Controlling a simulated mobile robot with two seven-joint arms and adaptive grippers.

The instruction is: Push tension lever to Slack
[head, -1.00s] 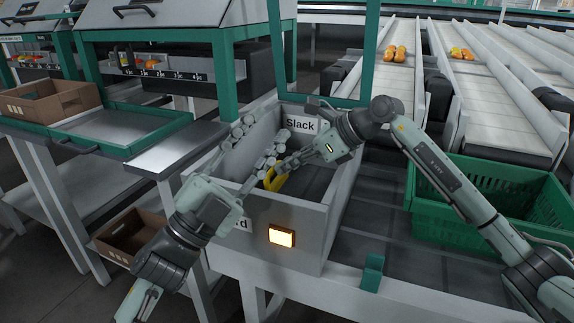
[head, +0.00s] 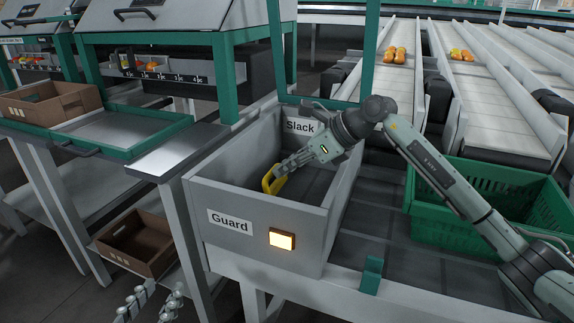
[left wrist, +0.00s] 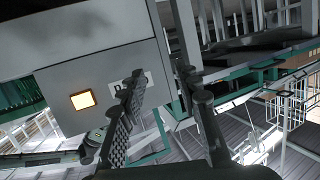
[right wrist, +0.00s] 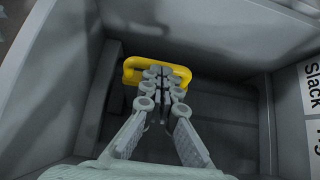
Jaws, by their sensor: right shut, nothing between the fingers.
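The yellow tension lever handle (head: 268,182) stands inside a grey open-topped box; it also shows in the right wrist view (right wrist: 184,74). The "Slack" label (head: 300,127) is on the box's back wall, and at the right edge of the right wrist view (right wrist: 312,90). My right gripper (head: 281,169) is shut and reaches into the box at the handle. In the right wrist view its fingertips (right wrist: 163,72) overlap the handle, with nothing between them; I cannot tell if they touch it. My left gripper (head: 157,290) is open and empty, low outside the box, left of its front.
The box front carries a "Guard" label (head: 230,221) and a lit orange-white button (head: 282,239). A green crate (head: 440,235) stands right of the box. A brown carton (head: 135,245) is low on the left. A metal bench (head: 165,160) borders the box's left side.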

